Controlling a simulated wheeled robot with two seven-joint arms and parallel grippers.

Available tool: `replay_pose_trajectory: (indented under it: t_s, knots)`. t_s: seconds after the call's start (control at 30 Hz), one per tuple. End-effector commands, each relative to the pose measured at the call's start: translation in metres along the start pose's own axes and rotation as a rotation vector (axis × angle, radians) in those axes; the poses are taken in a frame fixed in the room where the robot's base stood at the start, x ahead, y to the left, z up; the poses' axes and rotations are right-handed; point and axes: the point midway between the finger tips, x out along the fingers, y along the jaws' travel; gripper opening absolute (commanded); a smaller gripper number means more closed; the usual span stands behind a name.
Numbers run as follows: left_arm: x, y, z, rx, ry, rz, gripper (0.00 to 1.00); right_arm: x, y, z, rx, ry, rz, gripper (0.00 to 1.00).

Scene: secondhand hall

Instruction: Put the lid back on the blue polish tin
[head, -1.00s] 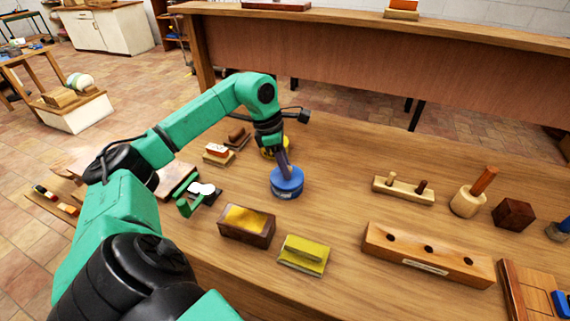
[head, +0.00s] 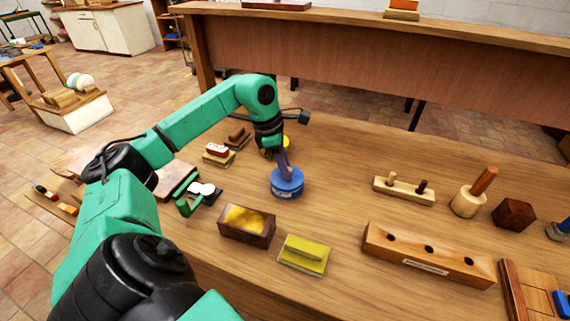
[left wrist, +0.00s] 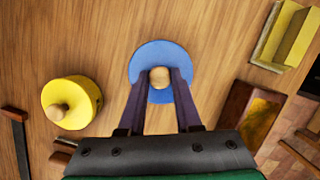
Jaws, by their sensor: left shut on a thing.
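The blue polish tin (head: 287,188) stands upright on the wooden table near the middle of the head view, a pale label on its side. In the left wrist view a blue round lid (left wrist: 148,56) with a light wooden knob (left wrist: 159,77) shows from above. My left gripper (head: 286,170) points down over the blue tin. In the left wrist view its two dark fingers (left wrist: 161,78) are shut on the knob. The lid appears on or very close to the tin; any gap between them cannot be told. My right gripper is not in view.
A yellow tin (left wrist: 70,102) with a wooden knob stands beside the blue one, partly hidden in the head view. A dark box with a yellow inside (head: 247,224), a yellow block (head: 304,254) and a wooden block with holes (head: 428,254) lie nearer.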

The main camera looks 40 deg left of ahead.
Motion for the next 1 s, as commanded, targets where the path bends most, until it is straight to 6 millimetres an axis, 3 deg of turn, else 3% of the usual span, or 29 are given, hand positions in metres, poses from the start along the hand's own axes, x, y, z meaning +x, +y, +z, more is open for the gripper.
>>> replay_pose_trajectory:
  t_s: [0.37, 0.4, 0.47, 0.7, 0.8, 1.0]
  knots:
    - [-0.0001, 0.0002, 0.0002, 0.0, 0.0, 0.001, 0.0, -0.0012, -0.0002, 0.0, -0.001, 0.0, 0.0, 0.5]
    - [-0.0001, 0.0002, 0.0002, 0.0, -0.001, 0.001, 0.44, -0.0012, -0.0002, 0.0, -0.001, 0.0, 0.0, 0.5]
    - [-0.0001, 0.0002, 0.0002, 0.0, -0.001, 0.001, 0.67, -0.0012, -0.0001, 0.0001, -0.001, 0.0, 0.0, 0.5]
    - [0.0, 0.0001, 0.0002, 0.0, 0.0, 0.0, 0.68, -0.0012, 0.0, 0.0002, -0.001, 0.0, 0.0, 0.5]
    - [0.0001, 0.0001, 0.0002, 0.0, 0.0, 0.0, 0.98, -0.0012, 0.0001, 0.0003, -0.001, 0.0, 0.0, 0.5]
    - [0.0001, 0.0001, 0.0002, 0.0, 0.0, 0.0, 0.98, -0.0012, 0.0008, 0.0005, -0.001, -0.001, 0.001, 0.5]
